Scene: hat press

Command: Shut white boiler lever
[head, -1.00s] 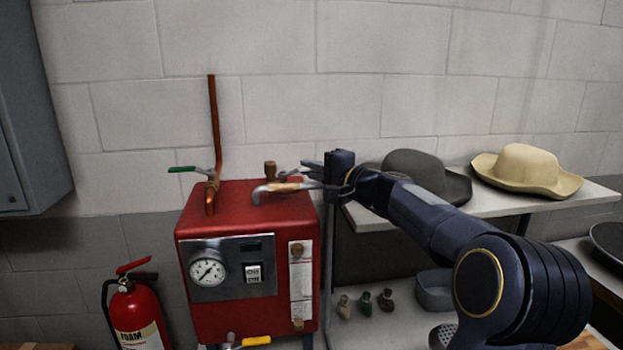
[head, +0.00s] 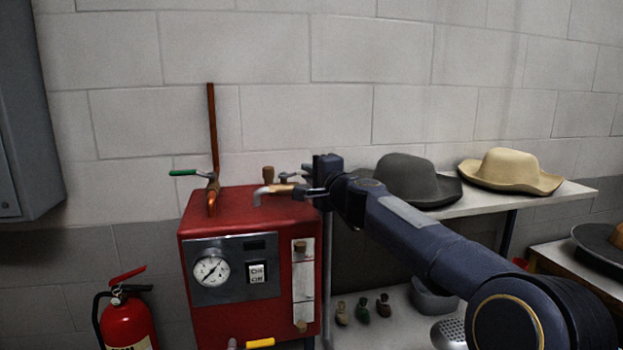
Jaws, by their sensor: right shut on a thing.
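The red boiler (head: 250,212) stands against the wall at left of centre in the head view. On its top right is a small copper valve fitting (head: 279,188) with a bent pale metal spout at its left end. My right gripper (head: 303,184) reaches in from the right over the boiler's top right edge. Its fingers are shut at the right side of this fitting, on what appears to be the white lever. The fingers and wrist hide most of the lever, so its angle cannot be told. My left gripper is not in view.
A green-handled lever (head: 184,172) sits by the upright copper pipe (head: 212,130). A yellow-handled lever (head: 260,343) is at the boiler's bottom. A fire extinguisher (head: 128,322) stands at left. A grey hat (head: 407,180) and a tan hat (head: 511,171) lie on the shelf behind my right arm.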

